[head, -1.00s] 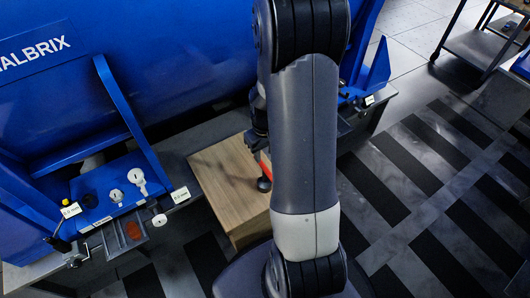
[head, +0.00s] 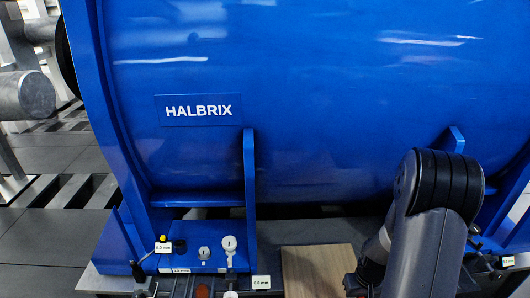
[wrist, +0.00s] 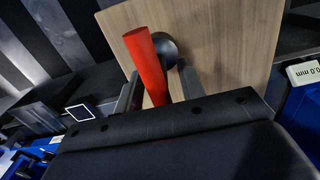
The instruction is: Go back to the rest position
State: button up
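My gripper (wrist: 160,82) shows in the wrist view with its two dark fingers apart over a wooden surface. A red cylindrical handle (wrist: 147,62) lies between them in the picture, nearer the left finger, with wood visible between it and the right finger. A round black part (wrist: 166,49) sits beside the handle's upper end; whether they are one piece is unclear. No grip on the handle is apparent. In the head view my arm (head: 425,225) is folded at the lower right, and the gripper's fingertips are hidden.
A large blue motor housing (head: 300,100) marked HALBRIX fills the head view.

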jog(key=shift+r, duration=1.3)
